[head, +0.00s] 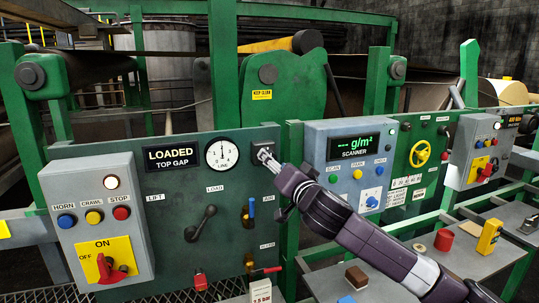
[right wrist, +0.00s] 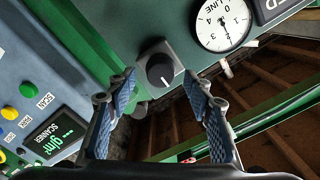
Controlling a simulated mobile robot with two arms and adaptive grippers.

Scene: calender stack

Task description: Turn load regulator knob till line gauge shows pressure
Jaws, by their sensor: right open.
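The load regulator knob (right wrist: 160,71) is black with a white mark and sits on a grey square plate. In the head view its plate (head: 264,135) is at the panel's upper right, partly hidden by my right gripper (head: 268,158). In the right wrist view my right gripper (right wrist: 160,80) is open, one blue-padded finger on each side of the knob with gaps showing. The line gauge (head: 222,154) is a round white dial left of the knob; its thin needle looks near upright. It also shows tilted in the right wrist view (right wrist: 223,22). My left gripper is out of view.
A LOADED sign (head: 172,154) is left of the gauge. A dark crank lever (head: 200,224) and a blue-handled valve (head: 251,208) are below. The scanner box (head: 352,145) stands close right of the knob, behind my right arm. A grey shelf (head: 470,255) holds small items.

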